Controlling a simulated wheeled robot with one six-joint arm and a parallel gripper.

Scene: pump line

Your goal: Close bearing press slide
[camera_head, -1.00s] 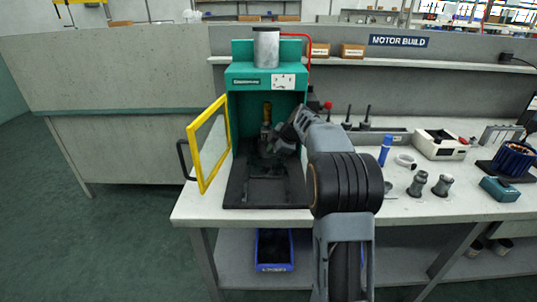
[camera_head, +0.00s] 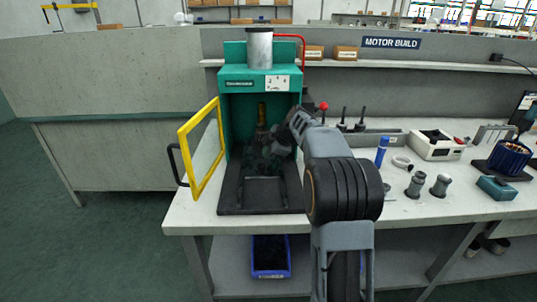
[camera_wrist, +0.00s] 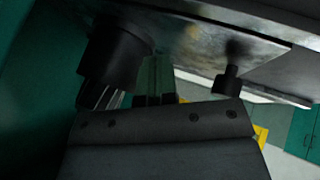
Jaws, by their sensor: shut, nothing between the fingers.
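The bearing press is a green housing (camera_head: 232,77) with a silver cylinder on top, at the left end of the bench. Its black slide bed (camera_head: 262,203) runs from inside the housing out toward the bench's front edge. A dark slide carriage seems to sit toward the back of the bed, partly hidden by my arm and shadow. My gripper (camera_head: 272,148) is shut and empty inside the press opening, low and close to the carriage; contact is unclear. In the wrist view the fingers (camera_wrist: 155,98) are together, with a black cylinder (camera_wrist: 112,55) to their left and a metal plate above.
The yellow-framed guard door (camera_head: 184,150) stands swung open at the left of the opening. A brass-coloured part (camera_head: 262,115) is upright inside the press. Right of my arm are a blue bottle (camera_head: 382,150), grey parts (camera_head: 415,185) and a white box (camera_head: 436,150). A blue bin (camera_head: 271,273) is below.

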